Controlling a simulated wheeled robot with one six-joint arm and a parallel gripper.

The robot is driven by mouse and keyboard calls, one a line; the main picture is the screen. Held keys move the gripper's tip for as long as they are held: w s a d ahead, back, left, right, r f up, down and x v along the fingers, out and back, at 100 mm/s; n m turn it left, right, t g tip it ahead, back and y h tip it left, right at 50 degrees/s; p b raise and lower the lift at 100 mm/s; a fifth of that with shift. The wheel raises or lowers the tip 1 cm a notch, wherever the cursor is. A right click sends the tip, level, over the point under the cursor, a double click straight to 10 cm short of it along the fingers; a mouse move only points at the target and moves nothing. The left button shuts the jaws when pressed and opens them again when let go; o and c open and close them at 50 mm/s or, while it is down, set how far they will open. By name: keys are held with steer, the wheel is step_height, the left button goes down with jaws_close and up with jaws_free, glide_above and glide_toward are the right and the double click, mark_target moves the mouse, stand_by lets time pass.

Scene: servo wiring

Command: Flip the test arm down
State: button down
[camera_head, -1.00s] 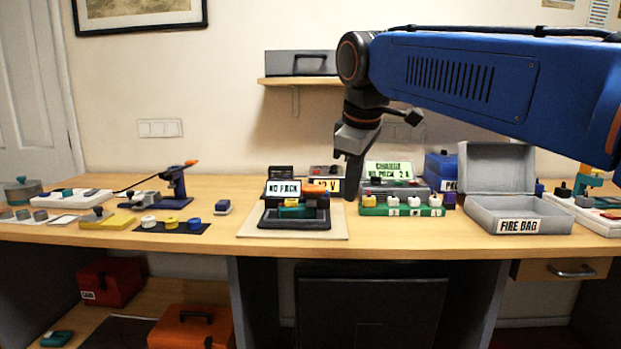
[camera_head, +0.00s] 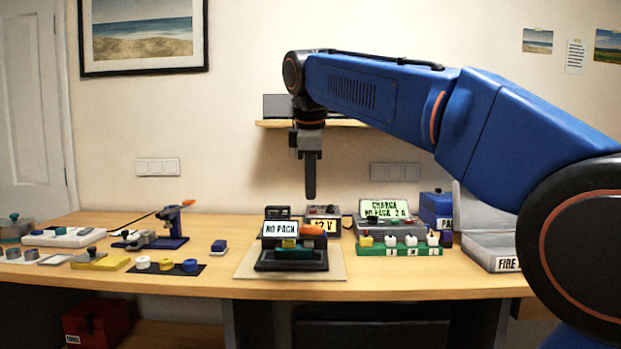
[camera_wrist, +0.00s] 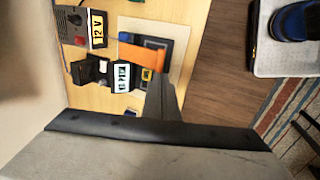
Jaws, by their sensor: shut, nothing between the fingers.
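A black tester (camera_head: 292,262) with a "NO PACK" display (camera_head: 287,230) stands on a pale board (camera_head: 245,268) at mid-table. An orange bar (camera_head: 312,230), which looks like the test arm, sits at its upper right side; whether it is raised or down is hard to tell. In the wrist view the orange bar (camera_wrist: 142,54) lies across the dark tester, beside the display (camera_wrist: 122,77). My gripper (camera_head: 310,195) is shut and empty, pointing straight down in the air above the tester. Its fingers also show in the wrist view (camera_wrist: 163,90), apart from the bar.
A "12 V" supply (camera_head: 323,222) stands behind the tester. A charger (camera_head: 386,210) and a green strip with several plugs (camera_head: 400,249) are to the right. A blue-and-black stand (camera_head: 172,228) and small parts lie left. Bare tabletop lies between the blue block (camera_head: 219,246) and the board.

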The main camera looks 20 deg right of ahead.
mark_target(311, 229)
steer(key=x, duration=0.9)
steer(key=shift+f, duration=0.1)
steer(key=shift+t, duration=0.7)
steer(key=shift+s+a+f, duration=0.1)
steer(key=shift+s+f, duration=0.15)
steer(key=shift+f, duration=0.4)
steer(key=shift+s+a+f, duration=0.1)
steer(key=shift+s+f, duration=0.1)
steer(key=shift+f, duration=0.5)
steer(key=shift+s+f, duration=0.25)
steer(key=shift+f, duration=0.4)
steer(key=shift+h, duration=0.3)
